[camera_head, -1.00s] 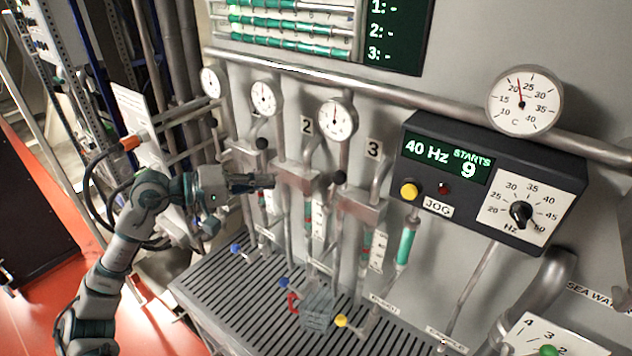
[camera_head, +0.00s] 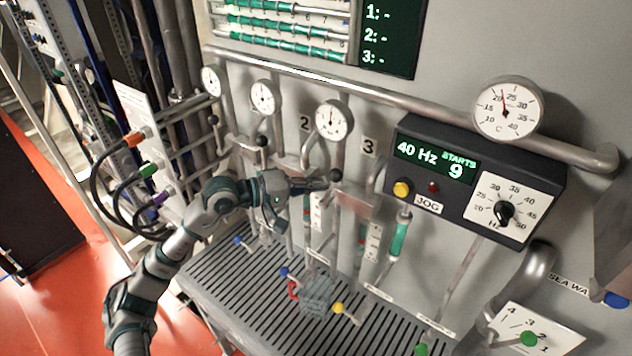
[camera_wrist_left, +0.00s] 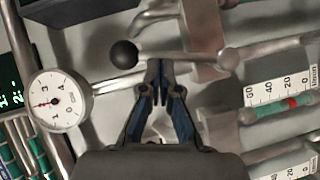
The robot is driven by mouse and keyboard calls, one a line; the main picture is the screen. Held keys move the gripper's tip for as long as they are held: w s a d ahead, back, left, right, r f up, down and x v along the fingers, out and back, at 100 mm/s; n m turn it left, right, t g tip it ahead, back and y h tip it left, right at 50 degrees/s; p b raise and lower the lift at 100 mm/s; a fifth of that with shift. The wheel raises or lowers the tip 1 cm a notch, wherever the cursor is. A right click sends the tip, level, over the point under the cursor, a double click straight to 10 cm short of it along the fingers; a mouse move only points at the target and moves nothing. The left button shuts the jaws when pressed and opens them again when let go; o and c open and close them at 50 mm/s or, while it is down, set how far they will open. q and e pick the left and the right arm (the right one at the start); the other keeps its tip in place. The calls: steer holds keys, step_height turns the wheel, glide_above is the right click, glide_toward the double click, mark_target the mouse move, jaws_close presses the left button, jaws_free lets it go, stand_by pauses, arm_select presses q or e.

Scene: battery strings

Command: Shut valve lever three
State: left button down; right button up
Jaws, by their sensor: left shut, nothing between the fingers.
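Valve lever three is a metal rod with a black ball knob (camera_head: 336,175), beside the steel block (camera_head: 357,199) under the plate marked 3 (camera_head: 368,147). In the left wrist view the black knob (camera_wrist_left: 124,54) is at the rod's left end, and the rod (camera_wrist_left: 180,57) runs level to a round hub on the right. My left gripper (camera_head: 322,183) is shut and empty, with its tips at the knob. In the wrist view its fingertips (camera_wrist_left: 158,70) meet the rod's edge, just right of the knob; I cannot tell whether they touch. My right gripper is out of view.
A round gauge (camera_head: 334,121) hangs above the lever. The control box (camera_head: 476,178) with a yellow button juts out to the right. Two other black-knobbed levers are at left, one with its knob (camera_head: 262,140) near my arm. A slatted grate (camera_head: 240,283) lies below.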

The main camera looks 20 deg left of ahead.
mark_target(329, 193)
arm_select(q)
steer(key=shift+a, duration=0.2)
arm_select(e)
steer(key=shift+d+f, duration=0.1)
arm_select(q)
steer(key=shift+s+d+m+y+b, duration=0.35)
steer(key=shift+d+m+y+b, duration=0.3)
steer(key=shift+d+m+y, duration=0.3)
steer(key=shift+s+d+f+m+y+b, duration=0.15)
steer(key=shift+s+d+m+y+b, duration=0.05)
steer(key=shift+d+m+y, duration=0.2)
steer(key=shift+s+d+f+m+y+b, duration=0.1)
steer(key=shift+s+d+m+y+b, duration=0.15)
steer(key=shift+d+m, duration=0.25)
steer(key=s+d+f+m+y+b, duration=0.1)
steer(key=d+f+m+y+b, duration=0.3)
steer(key=m+y, duration=0.1)
steer(key=shift+f+t+y+b, duration=0.3)
steer(key=shift+t+y+b, duration=0.1)
steer(key=shift+y, duration=0.2)
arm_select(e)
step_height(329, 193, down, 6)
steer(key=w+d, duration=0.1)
arm_select(q)
steer(key=shift+s, duration=0.1)
